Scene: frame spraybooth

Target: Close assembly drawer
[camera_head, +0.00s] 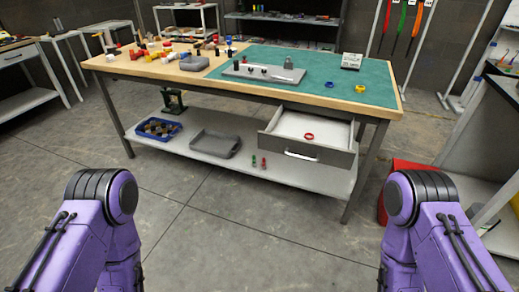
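The assembly drawer (337,156) hangs open under the right part of the workbench (268,98). Its grey front with a light bar handle (301,155) faces me, and a small red ring (309,136) lies inside on the pale drawer floor. My two purple arms show at the lower left and lower right, well short of the drawer. Both grippers are out of the picture, so their state is hidden. Nothing of mine touches the drawer.
The bench's lower shelf holds a blue bin (159,129), a grey tray (215,144) and small red and green items. The benchtop carries a green mat (335,80) and many small parts. A red object (400,174) stands right of the bench. Bare concrete floor (240,225) lies before me.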

